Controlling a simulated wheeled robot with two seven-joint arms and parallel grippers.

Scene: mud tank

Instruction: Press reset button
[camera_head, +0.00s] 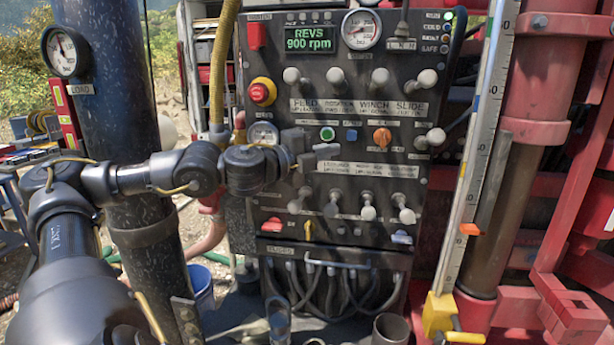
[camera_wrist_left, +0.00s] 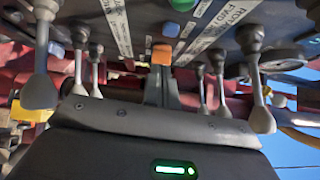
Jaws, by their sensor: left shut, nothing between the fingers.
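The control panel (camera_head: 345,110) carries a green round button (camera_head: 327,133) and a small blue button (camera_head: 351,135) side by side in its middle row. I cannot read which is marked reset. My left gripper (camera_head: 328,151) is shut and empty, just below and in front of these two buttons in the head view. In the left wrist view the green button (camera_wrist_left: 183,4) is at the top edge and the blue button (camera_wrist_left: 170,29) below it. The orange knob (camera_wrist_left: 162,54) shows just beyond my fingers. I cannot tell whether they touch anything. My right gripper is not in view.
Lever handles stand out in rows above (camera_head: 380,76) and below (camera_head: 368,212) the buttons. A red mushroom button (camera_head: 262,92) is at the panel's left. A dark column (camera_head: 130,120) with a gauge (camera_head: 65,52) is left; a measuring rail (camera_head: 478,150) and red frame (camera_head: 560,70) are right.

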